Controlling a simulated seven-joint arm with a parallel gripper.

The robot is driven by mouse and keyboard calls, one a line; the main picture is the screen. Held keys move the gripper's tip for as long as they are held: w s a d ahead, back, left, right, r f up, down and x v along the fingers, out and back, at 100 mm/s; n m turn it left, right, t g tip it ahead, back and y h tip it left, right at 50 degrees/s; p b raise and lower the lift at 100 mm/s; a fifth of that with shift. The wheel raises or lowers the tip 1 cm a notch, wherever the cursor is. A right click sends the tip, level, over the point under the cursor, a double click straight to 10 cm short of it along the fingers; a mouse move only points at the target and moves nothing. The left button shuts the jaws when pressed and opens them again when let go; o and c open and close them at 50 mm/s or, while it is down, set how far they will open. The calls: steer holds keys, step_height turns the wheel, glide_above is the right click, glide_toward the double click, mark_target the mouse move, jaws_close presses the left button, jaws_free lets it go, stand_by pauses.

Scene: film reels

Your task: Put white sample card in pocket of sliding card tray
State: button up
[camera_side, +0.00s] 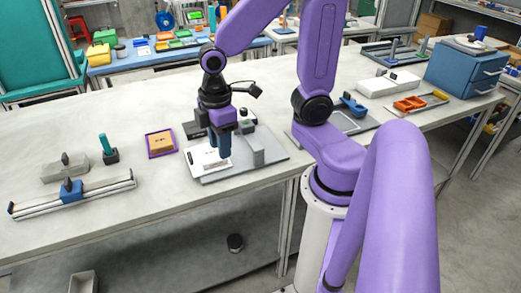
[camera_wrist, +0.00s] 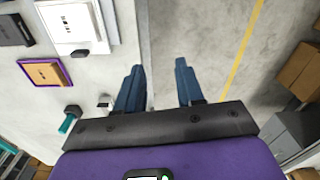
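A white sample card (camera_side: 204,157) with dark marks lies flat at the left of the pale grey card tray (camera_side: 270,158). In the wrist view, the card (camera_wrist: 68,20) lies on the white tray (camera_wrist: 103,28) at the upper left. I cannot tell whether it sits down inside the pocket. A grey block (camera_side: 258,143) stands on the tray. My gripper (camera_side: 224,156) points down and overlaps the tray and card in the side view. In the wrist view my gripper (camera_wrist: 158,68) has its blue fingers apart with nothing between them, above the table's edge, right of the tray.
A purple-edged pad with an orange-brown block (camera_side: 161,143) lies left of the tray. A black box (camera_side: 193,130) is behind it. A teal-handled tool (camera_side: 106,147) and a rail with a blue slider (camera_side: 72,192) are farther left. The table front between them is clear.

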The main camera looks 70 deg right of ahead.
steer(key=s+a+r+n, duration=0.1)
steer(key=s+a+r, duration=0.1)
steer(key=s, duration=0.9)
steer(key=shift+a+r+n, duration=0.2)
steer(key=shift+n, duration=0.1)
stand_by(1.3)
